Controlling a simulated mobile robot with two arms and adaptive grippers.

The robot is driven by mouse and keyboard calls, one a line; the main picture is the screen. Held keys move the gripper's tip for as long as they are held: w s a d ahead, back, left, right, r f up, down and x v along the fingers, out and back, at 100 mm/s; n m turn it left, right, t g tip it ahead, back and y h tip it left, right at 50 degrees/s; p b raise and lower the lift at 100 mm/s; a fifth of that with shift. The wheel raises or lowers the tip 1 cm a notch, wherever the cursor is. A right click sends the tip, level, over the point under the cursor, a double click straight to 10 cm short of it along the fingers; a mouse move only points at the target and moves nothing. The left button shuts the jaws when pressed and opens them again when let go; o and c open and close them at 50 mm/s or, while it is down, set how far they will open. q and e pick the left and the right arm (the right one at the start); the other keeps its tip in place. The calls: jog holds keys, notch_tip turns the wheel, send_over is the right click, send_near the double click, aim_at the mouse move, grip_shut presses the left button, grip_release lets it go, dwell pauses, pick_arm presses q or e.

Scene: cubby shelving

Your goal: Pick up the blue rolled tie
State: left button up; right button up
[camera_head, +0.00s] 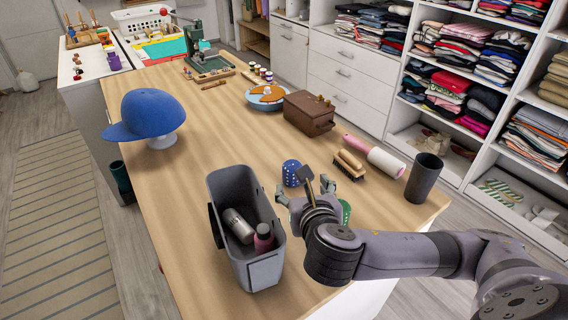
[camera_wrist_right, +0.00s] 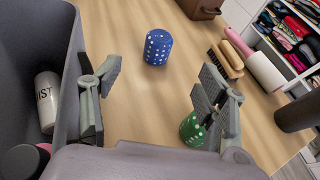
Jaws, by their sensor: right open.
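The blue rolled tie (camera_head: 291,173), dark blue with white dots, stands upright on the wooden table. It also shows in the right wrist view (camera_wrist_right: 157,47), beyond the fingertips and between their lines. My right gripper (camera_head: 305,188) is open and empty over the table, close to the tie on its near side; in the wrist view its two fingers (camera_wrist_right: 157,82) are spread wide apart. My left gripper is not in view.
A grey bin (camera_head: 268,272) with bottles stands left of the gripper. A green dotted roll (camera_wrist_right: 191,130) is by the right finger. A brush (camera_head: 349,165), pink-handled roller (camera_head: 385,161), dark cup (camera_head: 424,178) and brown box (camera_head: 309,112) lie around. The table's left middle is clear.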

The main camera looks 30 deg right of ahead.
jog(key=b, duration=0.2)
send_near(294, 169)
jog(key=x, duration=0.6)
jog(key=shift+w+r, duration=0.25)
jog(key=shift+w, duration=0.15)
jog(key=shift+w+d+f, duration=0.15)
jog(key=shift+w+f, duration=0.05)
jog(key=shift+w, duration=0.2)
jog(key=x, duration=0.4)
jog(key=shift+w+d+f, duration=0.1)
jog(key=shift+w+f, duration=0.1)
jog(key=shift+f, duration=0.3)
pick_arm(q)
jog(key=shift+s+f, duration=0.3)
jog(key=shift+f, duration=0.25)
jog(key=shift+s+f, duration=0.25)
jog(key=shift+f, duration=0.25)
pick_arm(e)
jog(key=shift+c, duration=0.3)
jog(key=c, duration=1.2)
